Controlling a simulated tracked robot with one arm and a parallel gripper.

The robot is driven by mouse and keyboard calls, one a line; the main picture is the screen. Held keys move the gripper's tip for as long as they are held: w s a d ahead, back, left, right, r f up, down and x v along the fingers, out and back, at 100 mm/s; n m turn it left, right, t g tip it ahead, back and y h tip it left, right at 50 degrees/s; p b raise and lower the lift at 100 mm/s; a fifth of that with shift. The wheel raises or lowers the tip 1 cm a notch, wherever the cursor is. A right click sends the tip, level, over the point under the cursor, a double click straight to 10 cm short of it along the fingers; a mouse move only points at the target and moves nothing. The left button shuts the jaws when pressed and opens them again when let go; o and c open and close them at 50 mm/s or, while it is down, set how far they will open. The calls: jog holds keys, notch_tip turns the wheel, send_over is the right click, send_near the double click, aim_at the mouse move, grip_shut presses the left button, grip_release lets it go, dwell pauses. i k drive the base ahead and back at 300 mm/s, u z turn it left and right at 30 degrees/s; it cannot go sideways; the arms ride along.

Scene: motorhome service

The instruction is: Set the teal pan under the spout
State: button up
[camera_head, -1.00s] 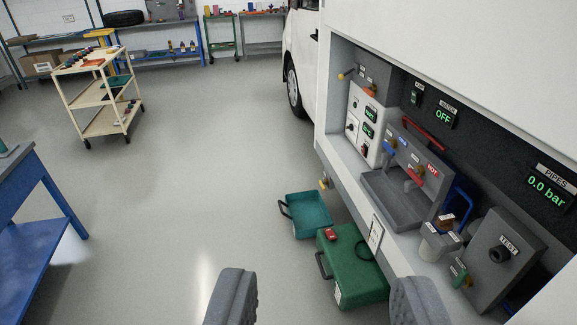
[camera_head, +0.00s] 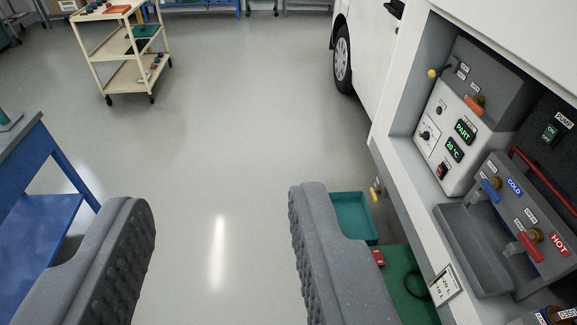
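The teal pan (camera_head: 353,212) sits on the floor beside the motorhome's lower edge, right of centre. My gripper's right finger hides its left part and its handle. A small yellow-tipped fitting (camera_head: 376,190) sticks out low on the motorhome's side, close to the pan in the picture; I cannot tell if it is directly above it or if it is the spout. My gripper (camera_head: 222,203) is open and empty, with its two grey ridged fingers wide apart. Bare floor shows between them. The pan lies beyond and right of the right finger.
A green case (camera_head: 408,285) with a red item (camera_head: 378,258) on it is on the floor right of the right finger. The service bay holds a grey sink (camera_head: 470,245) and a control box (camera_head: 445,135). A blue bench (camera_head: 35,190) stands left, a cream trolley (camera_head: 125,62) farther back. Middle floor is clear.

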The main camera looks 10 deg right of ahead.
aim_at(355, 220)
jog(key=i, duration=1.25)
jog(key=z, duration=0.45)
jog(key=i, duration=1.45)
jog(key=z, duration=0.4)
